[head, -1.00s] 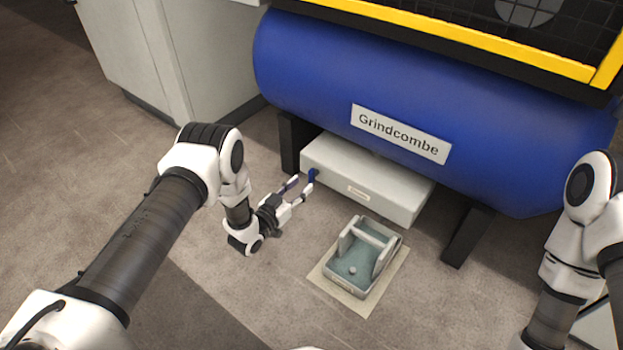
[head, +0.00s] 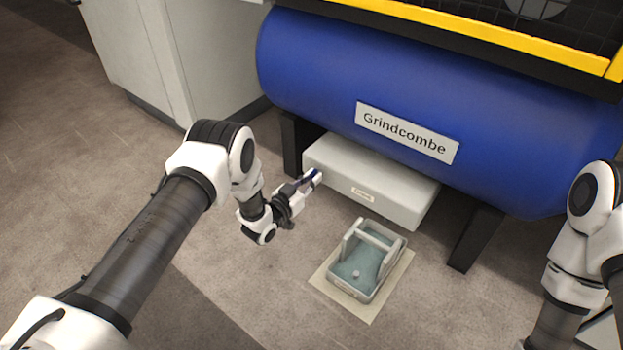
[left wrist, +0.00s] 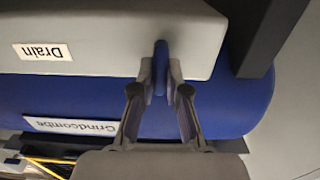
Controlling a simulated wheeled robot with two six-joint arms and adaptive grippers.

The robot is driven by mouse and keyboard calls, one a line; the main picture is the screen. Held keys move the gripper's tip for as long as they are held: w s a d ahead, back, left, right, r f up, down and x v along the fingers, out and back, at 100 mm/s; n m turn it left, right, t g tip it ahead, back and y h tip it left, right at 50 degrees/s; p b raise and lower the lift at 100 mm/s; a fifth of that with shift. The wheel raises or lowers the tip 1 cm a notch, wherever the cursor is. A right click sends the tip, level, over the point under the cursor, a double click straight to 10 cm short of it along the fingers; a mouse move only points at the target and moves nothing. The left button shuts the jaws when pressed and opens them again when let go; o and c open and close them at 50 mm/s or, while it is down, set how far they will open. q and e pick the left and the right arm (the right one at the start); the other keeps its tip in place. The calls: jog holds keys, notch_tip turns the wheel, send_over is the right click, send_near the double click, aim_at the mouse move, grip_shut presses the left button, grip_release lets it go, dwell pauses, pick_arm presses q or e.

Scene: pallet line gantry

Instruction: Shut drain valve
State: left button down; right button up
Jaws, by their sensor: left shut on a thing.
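The drain valve has a blue handle (left wrist: 160,68) on the front of a grey box (head: 398,197) with a small label; the left wrist view shows the label reads "Drain" (left wrist: 42,51). The box sits under a blue tank. My left gripper (head: 313,178) is at the left end of the box, shut on the blue handle. In the left wrist view my left gripper's fingers (left wrist: 160,75) stand on either side of the handle. In the head view the fingers largely hide the handle. My right gripper is out of view; only part of that arm shows at the right.
The blue tank (head: 300,70), labelled "Grindcombe", hangs above on dark legs (head: 474,238). A grey-green tray (head: 352,290) with a handle bar stands on a beige mat (head: 325,287) in front. A grey cabinet (head: 135,60) is behind left. The floor around my left gripper is clear.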

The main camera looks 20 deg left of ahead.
pick_arm(q)
jog(key=shift+n, duration=0.3)
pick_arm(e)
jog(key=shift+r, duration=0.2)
pick_arm(q)
jog(key=n+p, duration=0.1)
jog(key=n, duration=0.4)
jog(key=n+p, duration=0.1)
jog(key=n, duration=0.5)
jog(key=n+p, duration=0.2)
jog(key=n, duration=0.4)
jog(key=shift+w+a+f, duration=0.1)
jog(key=shift+a+f, duration=0.15)
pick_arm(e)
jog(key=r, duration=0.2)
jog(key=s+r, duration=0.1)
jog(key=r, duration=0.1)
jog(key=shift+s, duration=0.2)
pick_arm(q)
jog(key=c, duration=1.2)
grip_release()
